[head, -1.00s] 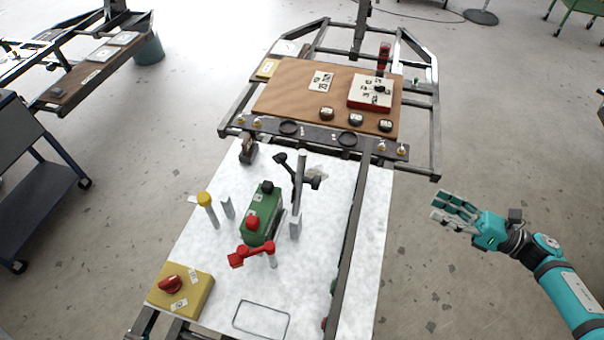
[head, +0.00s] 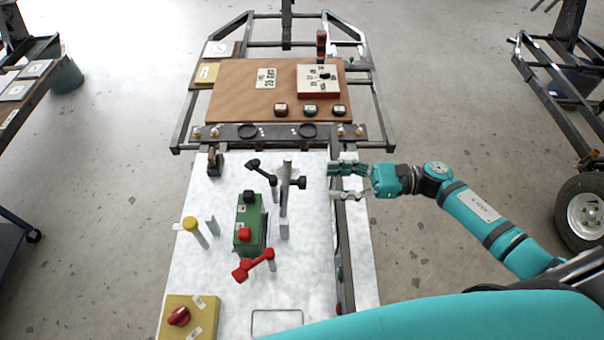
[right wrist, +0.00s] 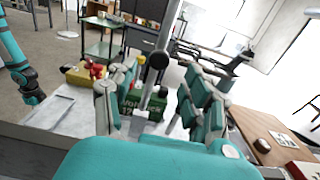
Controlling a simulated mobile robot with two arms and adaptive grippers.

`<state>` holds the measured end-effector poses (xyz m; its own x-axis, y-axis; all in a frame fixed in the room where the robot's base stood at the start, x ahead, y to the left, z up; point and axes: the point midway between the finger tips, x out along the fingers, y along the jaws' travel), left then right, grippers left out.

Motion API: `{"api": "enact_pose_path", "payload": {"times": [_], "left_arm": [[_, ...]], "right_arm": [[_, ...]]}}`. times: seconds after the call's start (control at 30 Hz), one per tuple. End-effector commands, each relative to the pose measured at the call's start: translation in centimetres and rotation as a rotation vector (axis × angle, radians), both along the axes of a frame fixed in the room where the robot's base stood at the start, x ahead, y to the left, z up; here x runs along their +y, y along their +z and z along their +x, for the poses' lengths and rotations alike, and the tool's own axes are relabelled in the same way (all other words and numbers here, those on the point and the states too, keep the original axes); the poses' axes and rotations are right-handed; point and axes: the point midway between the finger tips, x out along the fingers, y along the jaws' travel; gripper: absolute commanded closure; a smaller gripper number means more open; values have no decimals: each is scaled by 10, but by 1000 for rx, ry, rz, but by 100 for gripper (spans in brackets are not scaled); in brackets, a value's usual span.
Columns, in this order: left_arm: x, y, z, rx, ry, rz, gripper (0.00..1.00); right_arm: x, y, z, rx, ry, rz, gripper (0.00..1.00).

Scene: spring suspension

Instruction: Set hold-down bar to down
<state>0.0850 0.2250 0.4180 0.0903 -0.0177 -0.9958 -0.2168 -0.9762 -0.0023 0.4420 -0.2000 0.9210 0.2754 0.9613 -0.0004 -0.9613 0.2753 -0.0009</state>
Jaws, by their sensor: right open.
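A black bar with knobbed ends (head: 273,174) stands raised at a tilt by a grey upright post (head: 285,200) on the white table. I take it for the hold-down bar, though no label on it is readable. In the right wrist view a round black knob (right wrist: 159,60) shows on a grey post between my fingers in the picture. My right gripper (head: 335,181) is open and empty, to the right of the bar and apart from it, over the table's right rail. Its spread fingers also show in the right wrist view (right wrist: 155,95). My left gripper is not seen.
A green box (head: 248,228) with black and red knobs stands left of the post. A red lever (head: 254,263), a yellow-capped post (head: 192,226) and a yellow switch box (head: 190,318) are nearby. A wooden board (head: 235,100) lies beyond.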

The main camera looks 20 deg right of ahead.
Motion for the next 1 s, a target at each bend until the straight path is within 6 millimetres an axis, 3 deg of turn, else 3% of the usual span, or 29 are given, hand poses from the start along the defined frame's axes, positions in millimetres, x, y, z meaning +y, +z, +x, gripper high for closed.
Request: {"api": "enact_pose_path", "payload": {"times": [0.1, 0.33, 0.5, 0.8, 1.0], "left_arm": [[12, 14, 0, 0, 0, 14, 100], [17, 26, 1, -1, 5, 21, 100], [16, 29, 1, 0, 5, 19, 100], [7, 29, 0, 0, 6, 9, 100], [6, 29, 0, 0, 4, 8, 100]], "right_arm": [[26, 5, 8, -1, 0, 3, 49], [62, 2, 18, 1, -1, 1, 49], [73, 0, 21, 2, -2, -2, 49], [75, -1, 22, 2, -2, -2, 49], [75, -1, 22, 2, -2, -2, 74]]}}
